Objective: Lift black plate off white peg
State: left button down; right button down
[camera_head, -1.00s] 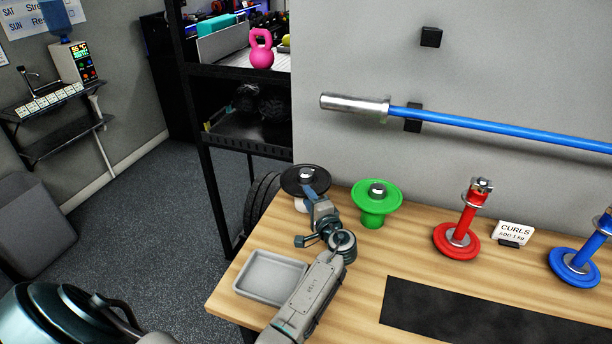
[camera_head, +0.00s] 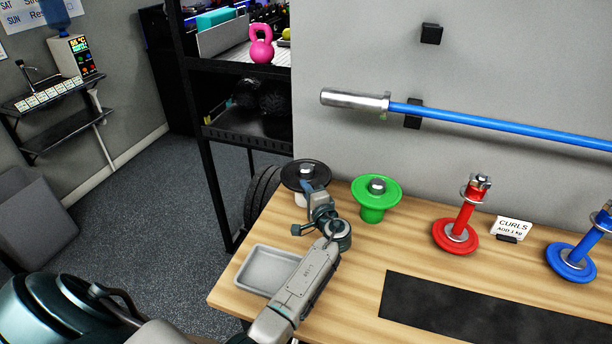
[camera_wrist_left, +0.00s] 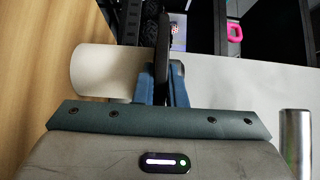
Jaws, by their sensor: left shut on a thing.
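The black plate (camera_head: 296,172) is a round disc with a silver knob in its middle, at the back left of the wooden bench. The white peg (camera_head: 301,200) shows just beneath it, partly hidden by my arm; I cannot tell if there is a gap between them. My left gripper (camera_head: 312,186) is shut on the plate's near rim. In the left wrist view the plate (camera_wrist_left: 162,45) is edge-on between the blue fingers (camera_wrist_left: 163,90). The white peg (camera_wrist_left: 100,72) is a pale cylinder beside it. My right gripper is not in view.
A green plate on a green peg (camera_head: 376,190) stands close right of the black plate. Red (camera_head: 456,235) and blue (camera_head: 571,262) pegs with plates stand further right. A grey tray (camera_head: 245,270) lies left of my forearm. A blue barbell (camera_head: 490,125) hangs on the wall.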

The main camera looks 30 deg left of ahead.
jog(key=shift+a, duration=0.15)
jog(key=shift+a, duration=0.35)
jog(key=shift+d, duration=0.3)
